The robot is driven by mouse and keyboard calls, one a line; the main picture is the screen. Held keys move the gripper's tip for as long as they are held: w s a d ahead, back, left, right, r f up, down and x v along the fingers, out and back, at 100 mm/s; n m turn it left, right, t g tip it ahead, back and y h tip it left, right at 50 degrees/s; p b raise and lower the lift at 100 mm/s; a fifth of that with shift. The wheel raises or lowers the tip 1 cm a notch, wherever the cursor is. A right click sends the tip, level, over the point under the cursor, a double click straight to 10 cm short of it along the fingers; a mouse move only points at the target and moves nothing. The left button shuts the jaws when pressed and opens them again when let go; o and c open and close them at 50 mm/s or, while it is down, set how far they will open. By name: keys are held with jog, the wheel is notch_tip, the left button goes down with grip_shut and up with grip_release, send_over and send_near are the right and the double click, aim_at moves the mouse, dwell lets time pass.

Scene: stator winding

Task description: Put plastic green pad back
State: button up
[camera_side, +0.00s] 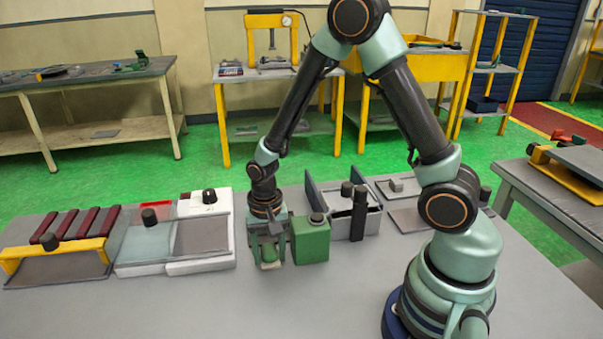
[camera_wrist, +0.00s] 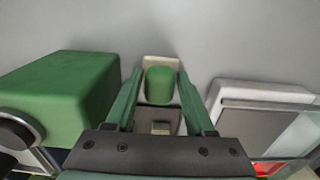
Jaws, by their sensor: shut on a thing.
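The green pad (camera_side: 269,255) is a small rounded green piece on a pale plate (camera_side: 271,265), low beside the green box. In the wrist view the pad (camera_wrist: 159,85) sits between the fingertips, over the pale plate (camera_wrist: 160,63). My gripper (camera_side: 268,248) points down and is shut on the pad; its two green fingers (camera_wrist: 160,92) stand one on each side of it. The underside of the pad is hidden, so I cannot tell whether the plate rests on the table.
The green box (camera_side: 311,241) stands close to the right of my gripper; in the wrist view it is at left (camera_wrist: 65,95). White trays (camera_side: 201,250) and a yellow-edged holder (camera_side: 55,255) with dark red bars lie to the left. A grey bin (camera_side: 352,222) stands behind right. The front table is clear.

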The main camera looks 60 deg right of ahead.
jog(key=shift+f, duration=0.1)
jog(key=o, duration=1.2)
jog(key=shift+f, duration=0.1)
notch_tip(320, 180, up, 13)
notch_tip(320, 180, up, 11)
jog(key=n+t, duration=0.5)
jog(key=n, duration=0.3)
send_over(269, 250)
jog(key=s+d, duration=0.2)
jog(key=s, duration=0.4)
jog(key=shift+s+a+r+n+t, duration=0.1)
jog(key=shift+s+r+n+t, duration=0.2)
jog(key=shift+r+n, duration=0.2)
